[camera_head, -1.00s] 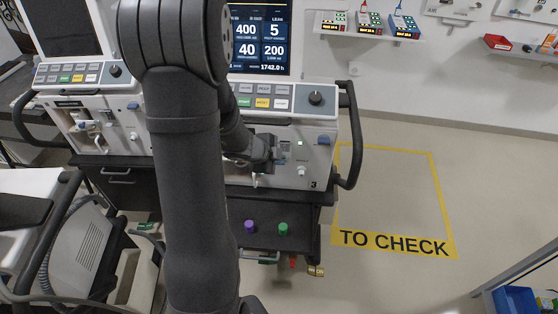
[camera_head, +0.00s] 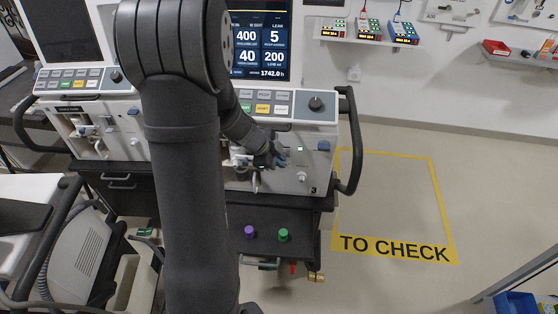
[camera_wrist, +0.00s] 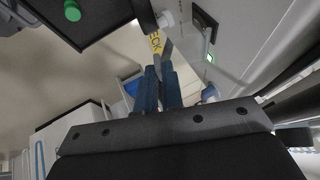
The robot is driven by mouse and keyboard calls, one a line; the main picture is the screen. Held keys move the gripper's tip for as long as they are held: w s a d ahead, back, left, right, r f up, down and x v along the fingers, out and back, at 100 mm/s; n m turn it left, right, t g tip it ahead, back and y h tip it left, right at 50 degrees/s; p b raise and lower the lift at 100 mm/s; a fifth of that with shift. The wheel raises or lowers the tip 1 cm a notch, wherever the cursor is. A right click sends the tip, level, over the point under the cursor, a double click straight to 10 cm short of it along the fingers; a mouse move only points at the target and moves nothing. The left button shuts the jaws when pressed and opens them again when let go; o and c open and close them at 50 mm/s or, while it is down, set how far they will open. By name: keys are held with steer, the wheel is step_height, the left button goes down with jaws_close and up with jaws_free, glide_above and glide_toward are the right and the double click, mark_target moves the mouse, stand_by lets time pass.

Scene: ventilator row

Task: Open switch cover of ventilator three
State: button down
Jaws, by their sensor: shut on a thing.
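Ventilator three (camera_head: 292,180), a grey-white unit marked "3", stands left of the yellow floor marking. My gripper (camera_head: 281,157) is at its front panel, just left of and below a small lit green light (camera_head: 299,149). In the wrist view my gripper's blue-grey fingers (camera_wrist: 161,70) are close together beside the panel, which runs up the right side with its green light (camera_wrist: 210,57). The fingers are shut on what appears to be the switch cover; it is mostly hidden between them, so its angle cannot be told. The switch behind it is not clearly visible.
A dark side handle (camera_head: 350,140) curves around the ventilator's right edge. A purple knob (camera_head: 249,232) and a green knob (camera_head: 283,235) stick out below the panel. A second ventilator (camera_head: 100,125) stands to the left. The floor area marked "TO CHECK" (camera_head: 395,205) is clear.

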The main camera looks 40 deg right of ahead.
steer(key=shift+d, duration=0.1)
steer(key=c, duration=1.6)
jaws_free()
steer(key=shift+o, duration=0.2)
steer(key=v, duration=1.7)
steer(key=shift+r, duration=0.3)
steer(key=shift+o, duration=0.4)
steer(key=shift+w, duration=0.1)
